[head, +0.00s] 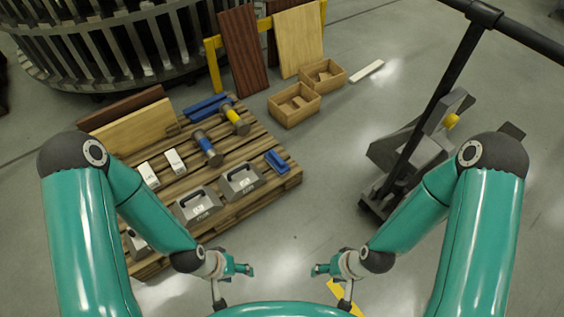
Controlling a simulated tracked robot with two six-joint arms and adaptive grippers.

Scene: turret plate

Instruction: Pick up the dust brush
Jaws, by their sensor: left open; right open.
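No object is clearly recognisable as the dust brush in the head view. A small blue item (277,161) lies near the right corner of the wooden pallet (283,187); it may be the brush, but it is too small to tell. My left gripper (248,269) is open and empty, in front of the pallet and to the lower right of its near edge. My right gripper (317,270) is open and empty, to the right of the left one, over bare floor and apart from the pallet.
The pallet holds grey weights (240,181), a blue-ended roller (207,148), a yellow-ended roller (234,119), blue bars (208,105) and white boxes (175,161). Behind are wooden crates (294,104) and leaning boards (243,50). A pallet jack (402,160) stands right. Floor between is clear.

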